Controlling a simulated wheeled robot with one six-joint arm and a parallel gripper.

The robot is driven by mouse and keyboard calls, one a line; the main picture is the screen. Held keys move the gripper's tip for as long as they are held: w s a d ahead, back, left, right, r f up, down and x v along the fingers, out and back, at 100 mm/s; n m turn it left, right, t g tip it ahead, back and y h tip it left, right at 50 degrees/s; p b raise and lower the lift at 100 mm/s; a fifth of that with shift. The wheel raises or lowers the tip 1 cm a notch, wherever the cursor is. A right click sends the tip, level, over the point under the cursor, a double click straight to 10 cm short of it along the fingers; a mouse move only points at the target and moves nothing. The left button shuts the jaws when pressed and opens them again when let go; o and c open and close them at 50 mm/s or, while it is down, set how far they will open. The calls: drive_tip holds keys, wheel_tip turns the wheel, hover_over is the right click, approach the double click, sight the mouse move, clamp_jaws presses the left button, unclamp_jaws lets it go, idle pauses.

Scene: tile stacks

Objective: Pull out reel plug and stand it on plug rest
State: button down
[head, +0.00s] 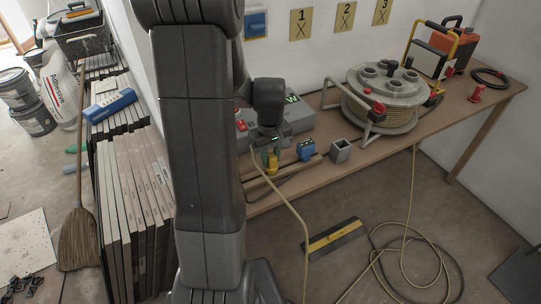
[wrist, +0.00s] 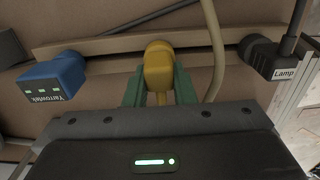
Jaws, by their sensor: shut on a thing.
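My gripper (wrist: 158,88) has its two green fingers on either side of the yellow plug (wrist: 158,64) and is shut on it. In the head view the yellow plug (head: 272,163) shows below my gripper (head: 268,150), at the wooden strip along the bench's front. A beige cable (head: 293,208) runs from near it down to the floor. Whether the plug is still seated in something under it is hidden. A small grey open-topped block (head: 340,150), possibly the plug rest, stands empty to the right. The cable reel (head: 383,95) stands farther right on the bench.
A blue plug (wrist: 53,80) and a black plug labelled Lamp (wrist: 265,55) flank the yellow plug closely. A grey box (head: 290,122) stands behind. Cable coils (head: 410,262) lie on the floor. Stacked tiles (head: 135,200) stand at left. The bench's right front edge is mostly clear.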

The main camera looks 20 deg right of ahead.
drive_tip(key=c, duration=1.1)
unclamp_jaws()
drive_tip(key=shift+r, duration=0.1)
drive_tip(key=shift+r+p, duration=2.4)
drive_tip(key=shift+r, duration=0.55)
wheel_tip(320, 180, up, 14)
drive_tip(key=shift+f, duration=0.15)
